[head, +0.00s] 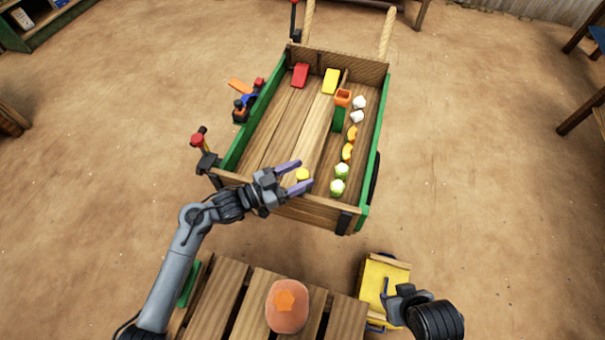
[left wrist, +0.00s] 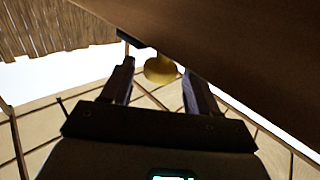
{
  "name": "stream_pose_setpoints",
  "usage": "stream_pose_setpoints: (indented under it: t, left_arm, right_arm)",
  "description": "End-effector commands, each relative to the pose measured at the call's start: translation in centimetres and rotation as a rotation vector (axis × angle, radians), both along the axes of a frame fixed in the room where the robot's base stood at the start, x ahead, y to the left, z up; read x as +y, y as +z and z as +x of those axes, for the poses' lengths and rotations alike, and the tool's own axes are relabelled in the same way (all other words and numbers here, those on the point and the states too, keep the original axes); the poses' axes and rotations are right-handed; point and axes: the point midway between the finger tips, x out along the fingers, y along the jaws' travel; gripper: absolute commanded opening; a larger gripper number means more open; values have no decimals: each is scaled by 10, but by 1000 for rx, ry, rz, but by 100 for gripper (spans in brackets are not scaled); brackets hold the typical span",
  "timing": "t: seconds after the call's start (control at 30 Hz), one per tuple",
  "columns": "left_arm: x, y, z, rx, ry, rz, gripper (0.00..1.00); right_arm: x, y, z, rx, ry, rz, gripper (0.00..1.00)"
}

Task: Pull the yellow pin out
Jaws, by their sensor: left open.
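The yellow pin (head: 303,174) shows as a round yellow head at the near end of the wooden cart (head: 290,208). It also shows in the left wrist view as a yellow knob (left wrist: 160,70) close to a dark brown surface. My left gripper (head: 296,177) is open. Its purple fingers lie on either side of the pin head in both views, with a gap visible beside the knob in the left wrist view. The pin's shaft is hidden. My right gripper (head: 397,293) is low at the right, by a yellow box; its jaw opening is unclear.
The cart bed holds a red block (head: 300,75), a yellow block (head: 330,81), an orange-topped green post (head: 340,112) and several small pieces along the right. A red-topped post (head: 198,139) stands off the cart's left corner. A slatted table (head: 232,312) carries an orange rounded object (head: 287,306).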

Motion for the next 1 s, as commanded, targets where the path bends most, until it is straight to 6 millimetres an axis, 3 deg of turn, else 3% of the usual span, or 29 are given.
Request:
stream_pose_setpoints:
  t: [0.2, 0.5, 0.9, 1.0]
  left_arm:
    - [-12, 0, 6, 0, -1, 0, 60]
    - [-13, 0, 7, 0, -1, 1, 60]
    - [-13, 0, 7, 0, -1, 0, 0]
    - [-13, 0, 7, 1, -1, 0, 0]
  right_arm:
    - [-1, -4, -1, 2, 2, -3, 43]
    - [-1, -4, -1, 2, 3, -3, 43]
    - [-1, -4, -1, 2, 3, -3, 43]
    - [0, -4, -1, 2, 2, -2, 43]
